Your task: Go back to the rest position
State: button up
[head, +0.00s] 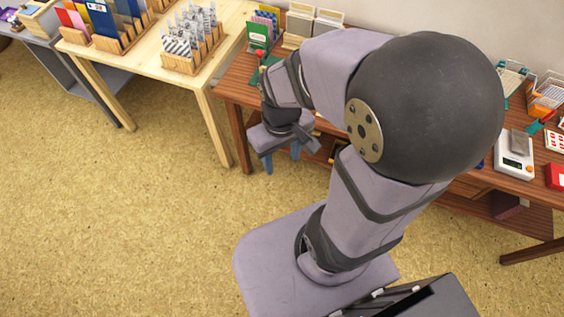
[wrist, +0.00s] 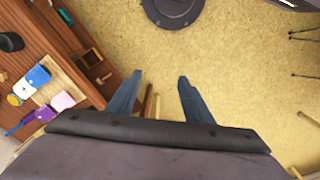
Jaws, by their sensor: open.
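My gripper (head: 281,160) is in front of the brown wooden desk, with its blue fingers pointing down over the floor. In the wrist view its two blue fingers (wrist: 157,95) stand well apart with nothing between them. The gripper is open and empty. No stamp or inkpad can be made out between or touching the fingers. My arm hides the middle of the desk in the head view.
The brown desk (head: 236,85) holds a white scale (head: 514,153) at right and a green box (head: 258,36) at left. A light wooden table (head: 140,61) with racks stands left. The speckled yellow floor (head: 120,220) is clear in front.

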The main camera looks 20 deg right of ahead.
jog(key=shift+s+a+m, duration=0.35)
jog(key=shift+s+m, duration=0.35)
jog(key=shift+s, duration=0.1)
dwell(0.9)
